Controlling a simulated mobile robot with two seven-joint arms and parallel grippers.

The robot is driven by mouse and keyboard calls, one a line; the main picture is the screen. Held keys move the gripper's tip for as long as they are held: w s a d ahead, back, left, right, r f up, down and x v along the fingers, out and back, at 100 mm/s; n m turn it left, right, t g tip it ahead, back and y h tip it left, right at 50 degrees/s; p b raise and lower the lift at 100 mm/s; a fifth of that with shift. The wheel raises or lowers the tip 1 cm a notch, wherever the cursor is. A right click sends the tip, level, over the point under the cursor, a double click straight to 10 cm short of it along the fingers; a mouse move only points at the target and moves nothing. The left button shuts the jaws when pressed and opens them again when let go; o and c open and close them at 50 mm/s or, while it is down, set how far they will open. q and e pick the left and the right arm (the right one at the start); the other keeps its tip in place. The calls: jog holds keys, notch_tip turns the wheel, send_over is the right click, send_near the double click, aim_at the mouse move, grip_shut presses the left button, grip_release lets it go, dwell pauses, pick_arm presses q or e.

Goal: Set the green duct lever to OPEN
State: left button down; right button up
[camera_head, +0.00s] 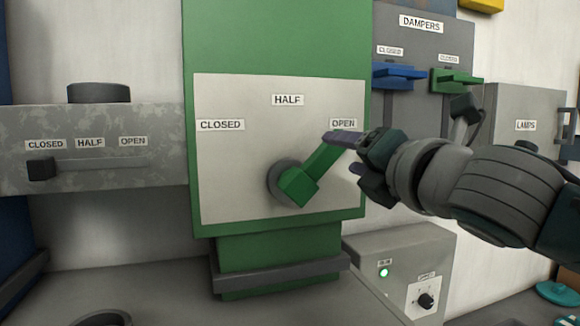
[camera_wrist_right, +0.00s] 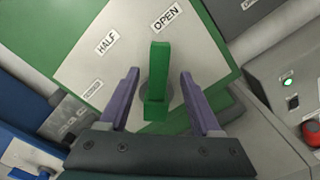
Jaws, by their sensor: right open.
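The green duct lever (camera_head: 318,165) is mounted on a pale plate (camera_head: 235,180) on the green duct, with labels CLOSED, HALF and OPEN. The lever points up and right from its round pivot, toward the OPEN label (camera_head: 343,124). My right gripper (camera_head: 345,152) is at the lever's outer part, coming from the right. In the right wrist view the lever (camera_wrist_right: 159,75) stands between the two purple fingers (camera_wrist_right: 158,85), with a visible gap on each side. The gripper is open. My left gripper is not in view.
A grey slider box (camera_head: 90,150) with its own CLOSED, HALF and OPEN labels is at left. A DAMPERS panel with a blue handle (camera_head: 398,73) and a green handle (camera_head: 456,80) is at upper right. A box with a lit green lamp (camera_head: 384,272) and a knob stands below.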

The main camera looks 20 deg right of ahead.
jog(key=s+b, duration=0.1)
jog(key=s, duration=0.3)
jog(key=shift+s, duration=0.1)
jog(key=s+a+f+m+g+p, duration=0.1)
jog(key=s+f+m+g+p, duration=0.3)
jog(key=s+f+m+g, duration=0.3)
jog(key=s+a+f+m+g+p, duration=0.1)
jog(key=s+f+m+g+p, duration=0.4)
jog(key=s+m, duration=1.3)
jog(key=s+f+g, duration=0.2)
jog(key=s+f, duration=0.2)
jog(key=shift+s+a+f, duration=0.15)
jog(key=shift+a, duration=0.1)
